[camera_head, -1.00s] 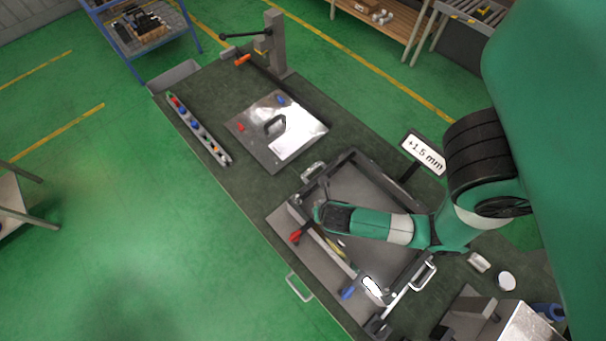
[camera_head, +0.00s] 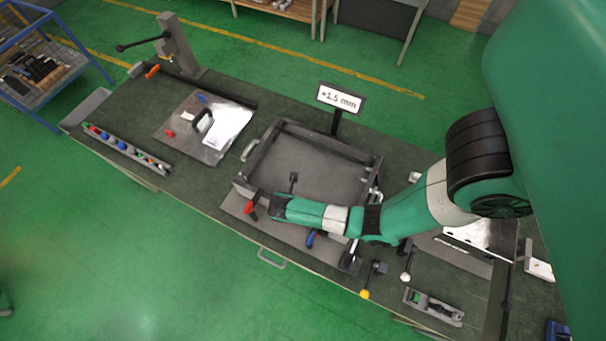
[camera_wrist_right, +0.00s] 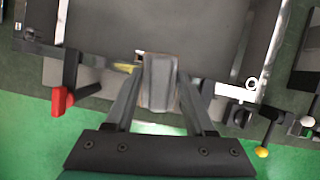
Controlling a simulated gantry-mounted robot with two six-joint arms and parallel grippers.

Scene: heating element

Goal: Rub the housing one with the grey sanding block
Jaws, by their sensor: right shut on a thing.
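The grey open box, which I take to be housing one (camera_head: 345,148), lies on the bench with its floor facing up; part of it shows at the top of the right wrist view (camera_wrist_right: 110,25). My right gripper (camera_wrist_right: 158,92) is shut on the grey sanding block (camera_wrist_right: 158,75). The block is at the near wall of the box; I cannot tell whether it touches. In the head view my right wrist is over the box's near left side and hides the block and the fingers. My left gripper is not in view.
A red-handled clamp (camera_head: 250,207) and a blue-handled one (camera_head: 312,239) stand along the box's near side. A "+1.5 mm" sign (camera_head: 339,98) stands behind. A lid plate with a handle (camera_head: 205,125) and a strip of coloured parts (camera_head: 125,147) lie left. The bench's near edge is close.

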